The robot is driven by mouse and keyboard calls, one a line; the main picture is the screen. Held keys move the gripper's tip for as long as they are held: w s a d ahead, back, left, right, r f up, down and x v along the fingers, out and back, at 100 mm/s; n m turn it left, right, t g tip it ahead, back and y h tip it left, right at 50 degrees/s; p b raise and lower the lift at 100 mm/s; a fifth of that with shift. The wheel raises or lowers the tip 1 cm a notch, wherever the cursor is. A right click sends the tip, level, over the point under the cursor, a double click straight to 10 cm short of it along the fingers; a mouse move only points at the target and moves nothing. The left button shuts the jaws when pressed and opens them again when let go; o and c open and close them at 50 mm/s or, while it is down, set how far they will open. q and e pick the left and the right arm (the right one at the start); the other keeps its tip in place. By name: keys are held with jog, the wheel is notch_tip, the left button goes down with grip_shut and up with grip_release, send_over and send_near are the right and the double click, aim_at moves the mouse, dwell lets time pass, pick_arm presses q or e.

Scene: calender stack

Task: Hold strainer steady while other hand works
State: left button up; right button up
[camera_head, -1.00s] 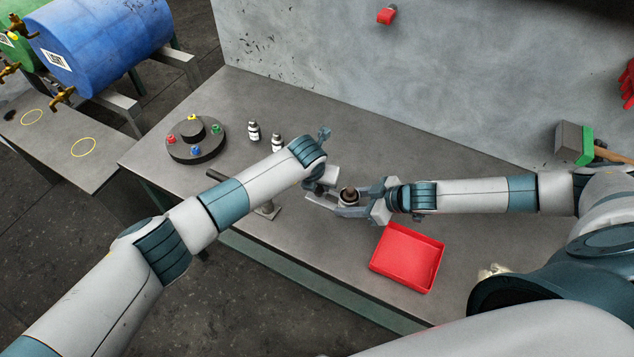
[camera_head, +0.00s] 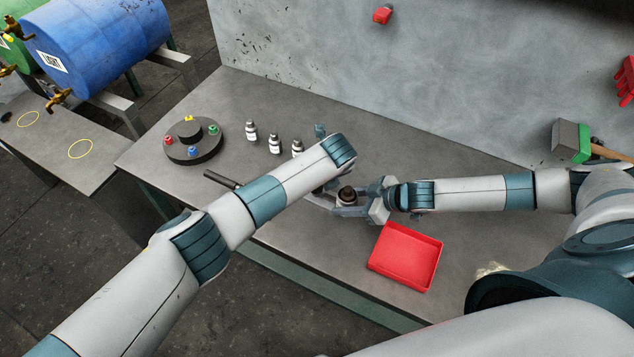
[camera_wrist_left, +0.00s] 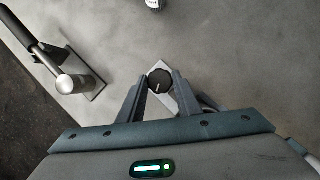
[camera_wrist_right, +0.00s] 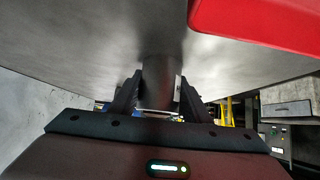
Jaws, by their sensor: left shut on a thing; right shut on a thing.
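A small upright piece, which I take for the strainer (camera_head: 346,197), has a dark top and a paler body and stands at the middle of the bench. My right gripper (camera_head: 347,208) is shut around its body. In the right wrist view a grey cylinder (camera_wrist_right: 159,80) sits between the fingers. My left gripper (camera_wrist_left: 158,84) is shut on a black ridged knob (camera_wrist_left: 159,80) with a white mark, at the top of the piece. In the head view my left arm hides most of the left gripper.
A red tray (camera_head: 408,257) lies in front of my right gripper. A dark-handled lever (camera_wrist_left: 72,82) stands to the left. Several small bottles (camera_head: 274,143) and a round black stand (camera_head: 192,146) with coloured knobs are behind. A green-edged brush (camera_head: 571,142) is at far right.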

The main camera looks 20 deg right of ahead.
dwell(0.4)
pick_arm(q)
jog(key=o, duration=1.1)
jog(key=v, duration=1.2)
